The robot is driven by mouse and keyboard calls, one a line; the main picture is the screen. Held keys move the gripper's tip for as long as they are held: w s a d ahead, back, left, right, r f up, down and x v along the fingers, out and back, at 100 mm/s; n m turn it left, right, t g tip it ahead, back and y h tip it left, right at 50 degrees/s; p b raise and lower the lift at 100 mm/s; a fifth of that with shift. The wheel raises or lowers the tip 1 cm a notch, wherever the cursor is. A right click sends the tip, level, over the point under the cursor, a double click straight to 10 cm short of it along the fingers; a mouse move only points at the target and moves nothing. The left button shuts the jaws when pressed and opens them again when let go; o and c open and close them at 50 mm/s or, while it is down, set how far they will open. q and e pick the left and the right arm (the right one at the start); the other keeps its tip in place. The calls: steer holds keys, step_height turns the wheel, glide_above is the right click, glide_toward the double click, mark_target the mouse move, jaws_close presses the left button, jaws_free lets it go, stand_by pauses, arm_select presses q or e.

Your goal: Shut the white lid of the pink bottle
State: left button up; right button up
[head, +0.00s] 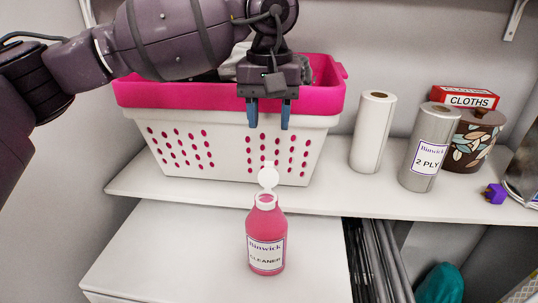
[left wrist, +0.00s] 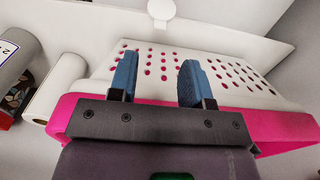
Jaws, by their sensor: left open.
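The pink bottle (head: 266,238) stands upright on the white lower surface in the head view, with a label reading Binwick Cleaner. Its white lid (head: 268,177) is flipped open and stands up above the bottle's neck. My left gripper (head: 268,122) is above and behind the bottle, in front of the basket. Its blue fingers point down, apart and empty. In the left wrist view the fingers (left wrist: 157,78) are also apart, and the round white lid (left wrist: 161,9) shows at the top edge. The pink body is out of that view. My right gripper is not in view.
A white and pink basket (head: 230,140) stands on the shelf (head: 400,202) right behind my left gripper. A white roll (head: 372,132), a grey roll (head: 428,148), a patterned canister (head: 470,140) and a cloths box (head: 465,96) stand to the right. The surface around the bottle is clear.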

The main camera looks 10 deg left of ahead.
mark_target(269, 174)
arm_select(q)
step_height(269, 174, down, 7)
steer(key=shift+r, duration=0.1)
steer(key=shift+f, duration=0.65)
jaws_close()
